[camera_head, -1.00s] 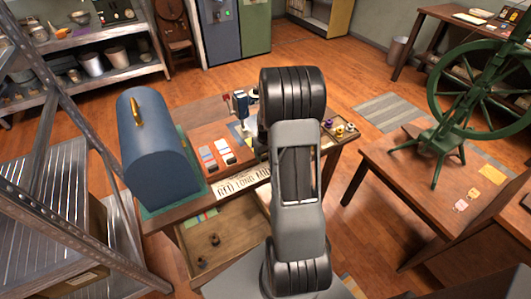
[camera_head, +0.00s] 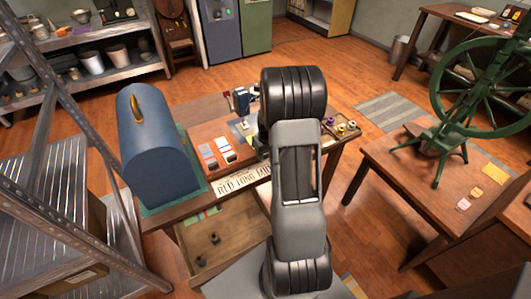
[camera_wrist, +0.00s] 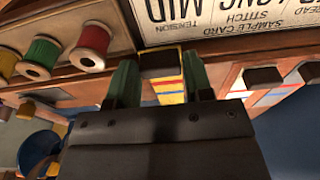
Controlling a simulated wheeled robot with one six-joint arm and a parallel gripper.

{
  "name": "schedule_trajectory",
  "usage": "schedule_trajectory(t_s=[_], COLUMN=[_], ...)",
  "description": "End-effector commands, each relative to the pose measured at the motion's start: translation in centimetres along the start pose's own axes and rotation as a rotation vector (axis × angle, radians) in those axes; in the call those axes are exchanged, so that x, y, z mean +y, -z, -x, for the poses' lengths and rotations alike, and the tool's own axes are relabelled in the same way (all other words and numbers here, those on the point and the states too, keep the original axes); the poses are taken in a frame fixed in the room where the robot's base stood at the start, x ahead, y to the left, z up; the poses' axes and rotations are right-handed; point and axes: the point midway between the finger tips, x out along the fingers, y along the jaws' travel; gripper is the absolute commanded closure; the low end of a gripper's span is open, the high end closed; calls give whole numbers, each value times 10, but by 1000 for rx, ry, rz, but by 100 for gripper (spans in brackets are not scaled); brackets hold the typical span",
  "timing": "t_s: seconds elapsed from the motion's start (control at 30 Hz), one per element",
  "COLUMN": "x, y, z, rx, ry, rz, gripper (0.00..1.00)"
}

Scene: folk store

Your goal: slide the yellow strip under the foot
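The yellow strip (camera_wrist: 170,91) shows in the wrist view, with coloured lines across it and a dark block (camera_wrist: 160,63) at its end. My gripper (camera_wrist: 160,78) has its two green fingers on either side of that block, and they appear to touch it. In the head view my arm hides the gripper and the yellow strip. I cannot make out the foot; a blue and white device (camera_head: 241,99) stands partly hidden behind my arm.
A sample card (camera_head: 243,180) lies at the table's front edge. A tray (camera_head: 351,138) of thread spools is on the right; a red spool (camera_wrist: 90,48) is close to my left finger in the wrist view. A blue domed case (camera_head: 155,145) stands at the table's left.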

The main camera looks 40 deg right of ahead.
Motion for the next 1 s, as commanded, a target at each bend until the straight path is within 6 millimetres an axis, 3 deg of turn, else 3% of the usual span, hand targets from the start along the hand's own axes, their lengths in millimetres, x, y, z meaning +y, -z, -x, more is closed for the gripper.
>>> schedule_trajectory(t_s=[0.2,0.57,1.0], x=[0,0,0], y=[0,0,3], z=[0,2,25], rx=[0,0,0], ry=[0,0,0], rz=[0,0,0], gripper=[73,76,76])
